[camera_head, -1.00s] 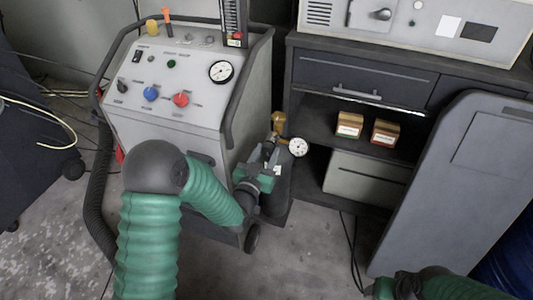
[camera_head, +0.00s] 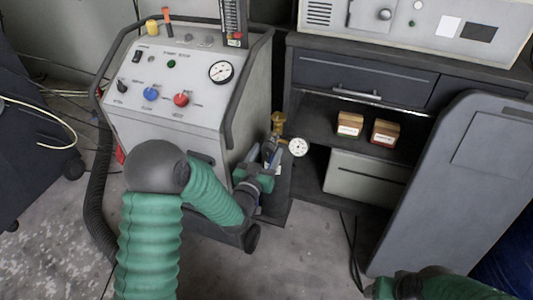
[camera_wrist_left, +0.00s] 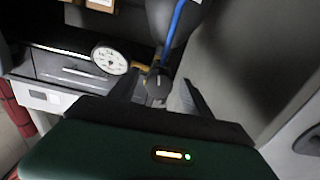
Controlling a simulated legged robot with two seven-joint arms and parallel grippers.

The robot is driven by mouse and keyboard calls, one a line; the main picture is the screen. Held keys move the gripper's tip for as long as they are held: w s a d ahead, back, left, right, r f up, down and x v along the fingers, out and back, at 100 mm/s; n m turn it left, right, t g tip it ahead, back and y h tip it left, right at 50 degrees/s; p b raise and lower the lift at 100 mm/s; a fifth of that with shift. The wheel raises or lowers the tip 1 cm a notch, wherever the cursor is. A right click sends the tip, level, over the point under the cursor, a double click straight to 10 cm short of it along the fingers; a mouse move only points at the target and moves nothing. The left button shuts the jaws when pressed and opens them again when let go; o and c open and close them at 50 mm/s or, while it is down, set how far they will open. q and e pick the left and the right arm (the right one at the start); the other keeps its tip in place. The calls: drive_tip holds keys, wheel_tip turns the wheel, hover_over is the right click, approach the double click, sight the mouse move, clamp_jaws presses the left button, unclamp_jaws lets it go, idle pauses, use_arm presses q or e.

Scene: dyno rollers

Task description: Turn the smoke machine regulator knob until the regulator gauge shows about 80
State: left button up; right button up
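The regulator gauge (camera_head: 299,147) is a small round white dial to the right of the smoke machine (camera_head: 160,85). It is larger in the left wrist view (camera_wrist_left: 110,60), but I cannot read its needle. The brass part of the regulator (camera_head: 278,121) stands above and left of the dial. The dark regulator knob (camera_wrist_left: 158,88) lies between the fingers of my left gripper (camera_head: 268,160), with a gap seeming to show beside it; contact is unclear. My right gripper (camera_head: 395,288) is at the bottom edge, its fingers not clear.
The machine's front panel carries another gauge (camera_head: 221,72) and a red knob (camera_head: 181,99). A dark cabinet (camera_head: 365,75) stands behind, with two small boxes (camera_head: 350,123) on its shelf. A grey panel (camera_head: 455,180) leans at the right. Bare floor (camera_head: 290,260) lies in front.

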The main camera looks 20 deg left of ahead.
use_arm(q)
drive_tip(key=shift+s, duration=0.1)
drive_tip(key=s+p, duration=0.9)
drive_tip(key=s, duration=0.7)
drive_tip(key=shift+s+a, duration=0.35)
drive_tip(key=shift+a, duration=0.05)
drive_tip(key=shift+w+d, duration=0.1)
drive_tip(key=shift+d, duration=0.05)
